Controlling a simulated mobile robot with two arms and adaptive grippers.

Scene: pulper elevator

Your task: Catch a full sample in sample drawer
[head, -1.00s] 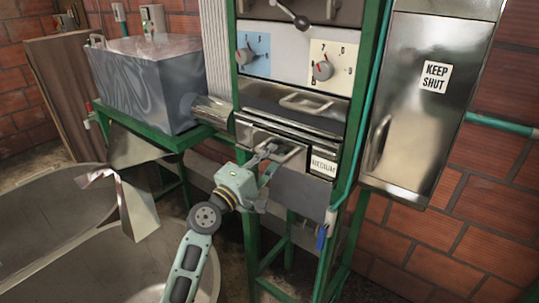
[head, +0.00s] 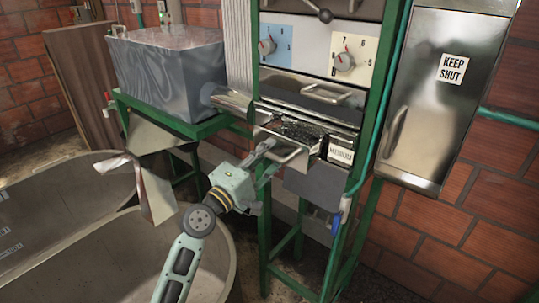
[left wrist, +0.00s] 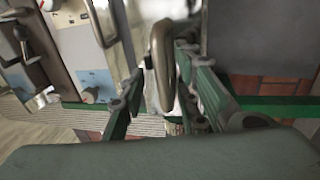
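The sample drawer (head: 341,150) is a metal drawer low in the green-framed machine, pulled part way out. Dark, grainy material (head: 297,131) shows inside it; how deep it lies I cannot tell. My left gripper (head: 267,160) is at the drawer's front, shut on its handle (head: 291,154). In the left wrist view, the handle (left wrist: 161,55) stands between the fingers of my left gripper (left wrist: 160,95). My right gripper is not in view.
Above the drawer are another handled front (head: 326,94) and two dial panels (head: 345,62). A metal cabinet marked "KEEP SHUT" (head: 440,110) hangs at the right. A grey tank (head: 165,80) stands left, with large round vats (head: 60,215) below it.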

